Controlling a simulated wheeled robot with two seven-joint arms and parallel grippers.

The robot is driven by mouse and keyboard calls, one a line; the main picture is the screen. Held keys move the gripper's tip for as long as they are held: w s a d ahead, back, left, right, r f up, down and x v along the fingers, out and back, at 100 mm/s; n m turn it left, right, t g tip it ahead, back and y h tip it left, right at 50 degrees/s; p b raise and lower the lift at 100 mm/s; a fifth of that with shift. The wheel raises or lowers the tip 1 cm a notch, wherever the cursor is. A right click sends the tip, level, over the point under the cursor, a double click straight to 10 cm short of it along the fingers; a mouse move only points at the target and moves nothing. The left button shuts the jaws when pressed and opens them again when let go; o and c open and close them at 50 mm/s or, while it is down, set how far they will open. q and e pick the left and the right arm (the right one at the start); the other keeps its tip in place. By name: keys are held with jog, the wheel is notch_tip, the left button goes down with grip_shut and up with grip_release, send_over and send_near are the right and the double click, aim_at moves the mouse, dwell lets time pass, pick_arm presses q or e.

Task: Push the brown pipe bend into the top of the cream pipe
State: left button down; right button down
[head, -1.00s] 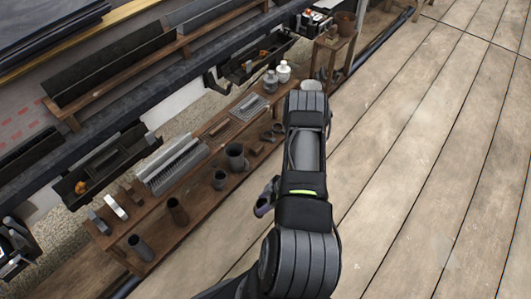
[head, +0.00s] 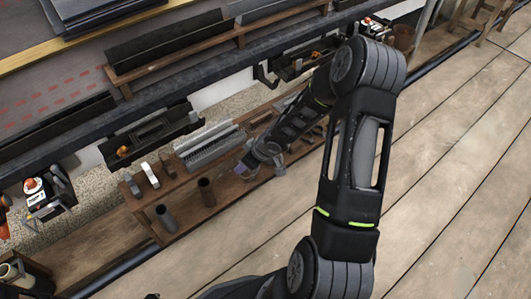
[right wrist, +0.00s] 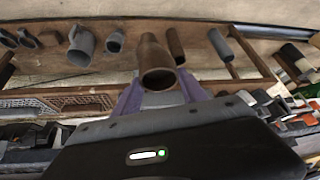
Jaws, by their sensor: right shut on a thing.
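In the right wrist view, the purple fingers of my right gripper (right wrist: 160,98) are shut on a brown pipe piece (right wrist: 157,58), which I take to be the pipe bend. Its round open end faces the camera; its far part is narrower, and its bend cannot be made out. In the head view my right gripper (head: 241,169) is over the low wooden bench, right of a standing brown pipe (head: 206,191); the held piece is not clear there. I cannot identify the cream pipe for certain; a small cream cylinder (head: 10,271) shows at the lower left. My left gripper is not in view.
A dark grey pipe (head: 166,217) stands on the low bench, near two blocks (head: 150,175) and a grey ridged piece (head: 210,143). Grey pipe fittings (right wrist: 81,45) stand close by. Dark trays (head: 150,138) hang behind. The plank floor (head: 450,200) at right is clear.

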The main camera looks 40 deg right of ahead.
jog(key=w+a+r+m, duration=0.1)
jog(key=w+a+r, duration=0.2)
jog(key=a+r, duration=0.2)
jog(key=w+a+r+m+h, duration=0.1)
jog(key=w+a+r, duration=0.3)
jog(key=r, duration=0.5)
jog(key=w+a+r+m, duration=0.1)
jog(key=w+a+r, duration=0.3)
jog(key=a+r, duration=0.2)
jog(key=shift+r+h, duration=0.3)
jog(key=shift+r, duration=0.6)
